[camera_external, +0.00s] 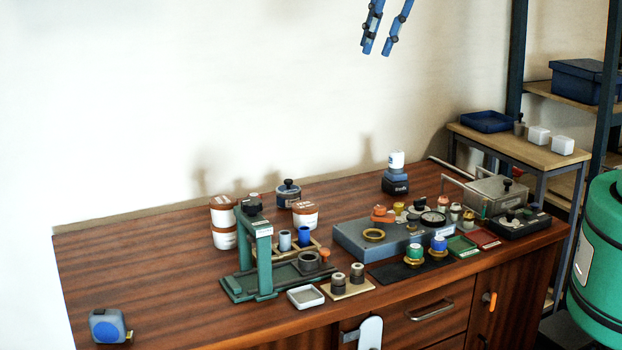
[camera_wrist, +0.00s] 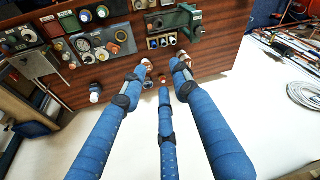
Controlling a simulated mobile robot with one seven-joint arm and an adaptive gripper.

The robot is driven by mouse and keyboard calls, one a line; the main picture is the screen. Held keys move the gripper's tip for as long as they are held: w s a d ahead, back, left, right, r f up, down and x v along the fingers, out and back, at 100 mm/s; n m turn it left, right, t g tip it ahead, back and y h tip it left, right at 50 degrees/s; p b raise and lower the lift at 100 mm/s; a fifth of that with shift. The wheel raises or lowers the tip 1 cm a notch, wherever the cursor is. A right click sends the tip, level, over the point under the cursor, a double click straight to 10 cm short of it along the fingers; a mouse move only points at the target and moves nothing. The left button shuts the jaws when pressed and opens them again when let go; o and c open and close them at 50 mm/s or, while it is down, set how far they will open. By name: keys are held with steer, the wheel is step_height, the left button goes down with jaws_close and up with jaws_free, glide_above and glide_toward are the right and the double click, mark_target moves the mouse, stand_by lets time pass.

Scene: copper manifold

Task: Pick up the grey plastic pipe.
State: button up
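A short grey cylinder (camera_external: 285,240), which looks like the grey plastic pipe, stands upright on a small wooden board beside the green press. A blue cylinder (camera_external: 304,236) stands just to its right. In the wrist view the board's pieces are small, and I cannot tell the grey one apart. My gripper (camera_external: 377,50) hangs high above the bench, far above and to the right of the grey cylinder. In the wrist view my gripper (camera_wrist: 162,72) shows three blue fingers spread apart with nothing between them. It is open and empty.
The green press (camera_external: 262,262) stands close left of the grey cylinder. White jars with brown lids (camera_external: 305,214) stand behind it. A grey fixture block (camera_external: 350,236) lies to the right. The left part of the wooden bench (camera_external: 140,265) is mostly clear, with a blue tape measure (camera_external: 107,325) near the front.

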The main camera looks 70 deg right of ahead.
steer(key=w+d+f, duration=0.2)
steer(key=w+f, duration=0.4)
steer(key=f, duration=0.5)
steer(key=w+d+f+m+g, duration=0.1)
steer(key=w+f, duration=0.6)
steer(key=f, duration=0.4)
steer(key=w+d+f+m+g, duration=0.1)
steer(key=w+d+f, duration=0.1)
steer(key=w+f, duration=0.4)
step_height(320, 180, down, 6)
steer(key=shift+w+d+r, duration=0.15)
steer(key=shift+w+d, duration=0.1)
steer(key=shift+d, duration=0.05)
steer(key=b, duration=0.1)
glide_above(284, 234)
steer(key=s, duration=0.1)
steer(key=shift+a+f, duration=0.15)
steer(key=shift+f, duration=1.25)
steer(key=shift+a+f, duration=0.15)
steer(key=shift+f, duration=1.3)
steer(key=shift+a+f, duration=0.15)
steer(key=shift+f, duration=1.25)
steer(key=shift+f, duration=0.1)
